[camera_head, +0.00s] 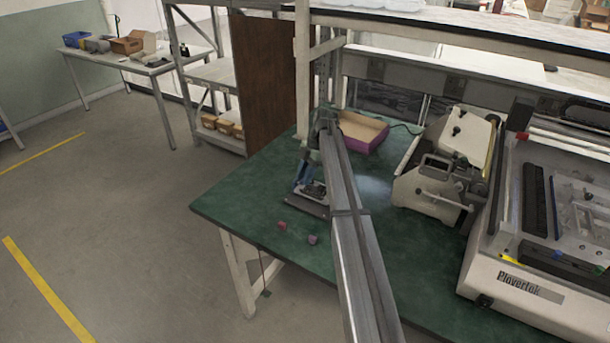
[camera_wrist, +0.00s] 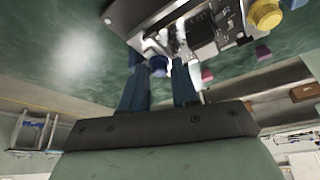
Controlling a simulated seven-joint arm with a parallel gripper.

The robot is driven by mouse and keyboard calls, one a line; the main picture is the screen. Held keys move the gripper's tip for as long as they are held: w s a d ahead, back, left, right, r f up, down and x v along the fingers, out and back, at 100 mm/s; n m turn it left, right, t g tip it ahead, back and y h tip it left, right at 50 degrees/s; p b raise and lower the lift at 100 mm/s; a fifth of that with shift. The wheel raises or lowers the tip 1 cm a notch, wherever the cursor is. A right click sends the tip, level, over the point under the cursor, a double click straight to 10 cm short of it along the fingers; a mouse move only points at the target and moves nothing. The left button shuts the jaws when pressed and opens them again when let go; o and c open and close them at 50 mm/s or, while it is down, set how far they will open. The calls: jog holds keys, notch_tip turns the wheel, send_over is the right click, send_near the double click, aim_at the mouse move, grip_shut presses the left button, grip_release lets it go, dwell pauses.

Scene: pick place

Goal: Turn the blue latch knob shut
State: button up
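A fixture (camera_head: 308,204) with a metal plate and a circuit board (camera_wrist: 205,35) lies on the green bench; in the wrist view it fills the top. The blue latch knob (camera_wrist: 158,65) is at the fixture's near edge in the wrist view. A yellow knob (camera_wrist: 265,14) is at its right. My gripper (camera_wrist: 158,68) has two dark blue fingers, spread apart, with the blue knob showing between their tips. I cannot tell whether they touch it. In the head view my gripper (camera_head: 303,176) is low over the fixture's left part, and my arm hides some of the fixture.
Small pink-red (camera_head: 282,225) and purple (camera_head: 312,239) blocks lie in front of the fixture. An open cardboard box (camera_head: 362,132) with purple sides stands behind. Large machines (camera_head: 445,165) occupy the bench's right side. The green bench top (camera_head: 240,208) is clear at left.

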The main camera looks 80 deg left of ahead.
grip_shut()
dwell(0.6)
jog(key=m+y, duration=0.1)
jog(key=m, duration=0.2)
jog(key=shift+d, duration=0.2)
jog(key=m, duration=0.2)
jog(key=m+y, duration=0.1)
jog(key=shift+d+m+y, duration=0.15)
jog(key=shift+m+y, duration=0.15)
jog(key=shift+m, duration=0.1)
jog(key=m+y, duration=0.1)
jog(key=m, duration=0.4)
jog(key=shift+s+d+t+y, duration=0.1)
jog(key=shift+d+t+y, duration=0.05)
jog(key=shift+t+y, duration=0.25)
jog(key=shift+s+m+t+y, duration=0.1)
jog(key=shift+m+t+y, duration=0.25)
jog(key=shift+m, duration=1)
jog(key=shift+m+t+y, duration=0.25)
jog(key=shift+m+t, duration=0.2)
jog(key=shift+m, duration=0.9)
